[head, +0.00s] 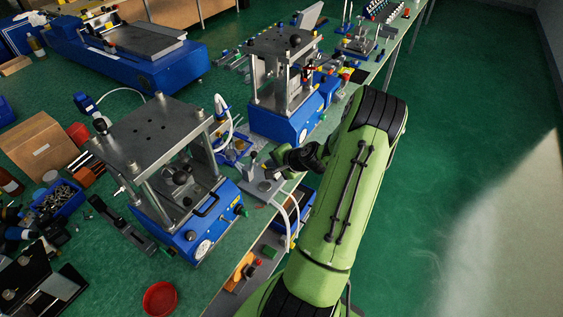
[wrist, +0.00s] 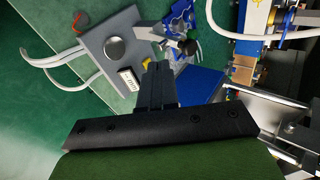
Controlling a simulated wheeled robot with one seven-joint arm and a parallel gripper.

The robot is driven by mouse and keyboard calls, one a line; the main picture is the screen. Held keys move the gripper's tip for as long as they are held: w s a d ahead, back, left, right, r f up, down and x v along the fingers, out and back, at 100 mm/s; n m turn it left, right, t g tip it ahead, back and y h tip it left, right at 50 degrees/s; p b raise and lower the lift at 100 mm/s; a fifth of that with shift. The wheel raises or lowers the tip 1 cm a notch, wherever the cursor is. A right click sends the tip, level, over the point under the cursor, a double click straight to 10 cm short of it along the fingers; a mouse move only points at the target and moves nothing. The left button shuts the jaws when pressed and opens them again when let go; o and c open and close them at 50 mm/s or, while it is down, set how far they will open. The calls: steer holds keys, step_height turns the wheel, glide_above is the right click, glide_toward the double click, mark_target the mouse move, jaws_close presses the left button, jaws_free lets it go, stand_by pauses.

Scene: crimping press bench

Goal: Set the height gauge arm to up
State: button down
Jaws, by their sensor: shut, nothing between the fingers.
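A small grey plate fixture, which looks like the height gauge (wrist: 100,50), stands on the green bench. In the wrist view it carries a round metal disc (wrist: 115,48), a small white scale label and a grey arm (wrist: 158,33) with a dark knob (wrist: 190,47) at its end. I cannot tell for sure whether this arm is up or down. In the head view the fixture (head: 258,188) is at the bench's right edge, partly hidden by my gripper (head: 282,160). My gripper (wrist: 157,72) is shut and empty, its tips close to the arm's base; contact is unclear.
A blue press with steel columns (head: 165,125) stands left of the fixture, and another blue press (head: 285,125) behind it. A blue tray (head: 232,152) with small parts and white hoses (head: 292,222) are close by. Right of the bench is open green floor (head: 470,130).

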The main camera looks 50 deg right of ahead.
mark_target(255, 155)
steer(key=shift+w+d+r+p, duration=0.1)
steer(key=shift+w+p, duration=0.05)
steer(key=shift+w, duration=0.85)
steer(key=shift+w+d+p, duration=0.1)
steer(key=shift+w+p, duration=0.05)
steer(key=shift+w, duration=0.85)
steer(key=shift+w+r, duration=0.15)
steer(key=shift+w, duration=0.6)
steer(key=shift+s, duration=0.15)
